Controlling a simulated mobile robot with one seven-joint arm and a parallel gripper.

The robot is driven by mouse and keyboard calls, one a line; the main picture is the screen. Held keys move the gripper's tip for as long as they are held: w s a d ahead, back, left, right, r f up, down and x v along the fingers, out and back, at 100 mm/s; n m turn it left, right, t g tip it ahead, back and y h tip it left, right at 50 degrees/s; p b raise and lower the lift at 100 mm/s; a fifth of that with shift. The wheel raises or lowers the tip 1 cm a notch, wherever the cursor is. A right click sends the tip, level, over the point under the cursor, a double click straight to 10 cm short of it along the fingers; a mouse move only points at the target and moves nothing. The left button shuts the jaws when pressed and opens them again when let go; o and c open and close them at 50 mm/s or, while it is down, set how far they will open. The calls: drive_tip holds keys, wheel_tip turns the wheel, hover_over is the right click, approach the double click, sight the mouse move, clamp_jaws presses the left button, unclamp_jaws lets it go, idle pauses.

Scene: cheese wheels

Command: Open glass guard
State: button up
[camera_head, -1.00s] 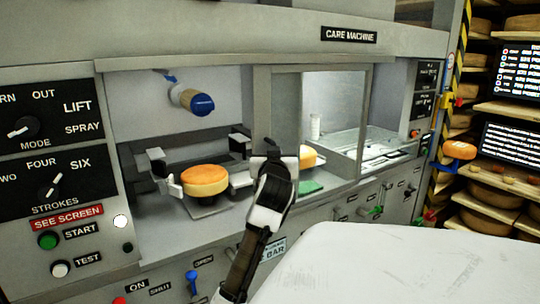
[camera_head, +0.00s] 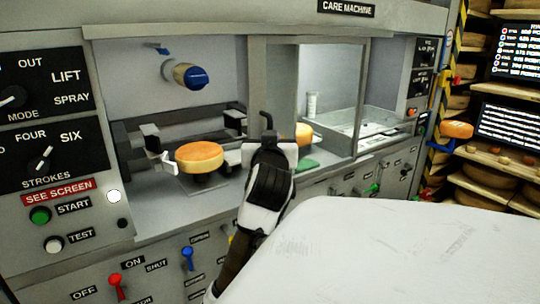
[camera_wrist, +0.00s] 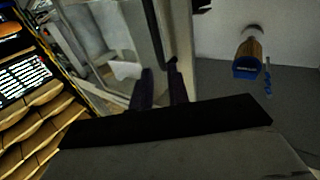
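The glass guard (camera_head: 330,85) is a clear pane in a grey frame on the right part of the care machine. The left bay looks open at the front. A dark upright handle bar (camera_head: 265,122) shows just above my gripper (camera_head: 270,150); in the wrist view the bar (camera_wrist: 153,30) runs down toward the fingers. In that view the two dark fingers of my gripper (camera_wrist: 162,85) stand apart, with a gap between them. The fingers look close to the bar; I cannot tell whether they touch it.
An orange cheese wheel (camera_head: 200,157) sits in the left bay under a blue-ended brush (camera_head: 190,75). Another cheese (camera_head: 304,134) is partly hidden behind my gripper. Control knobs and levers line the front panel. Cheese shelves (camera_head: 490,180) stand at the right.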

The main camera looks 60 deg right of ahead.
drive_tip(key=b+v, duration=0.1)
drive_tip(key=v, duration=0.4)
drive_tip(key=shift+s+a, duration=0.1)
drive_tip(key=shift+a, duration=0.1)
idle(0.3)
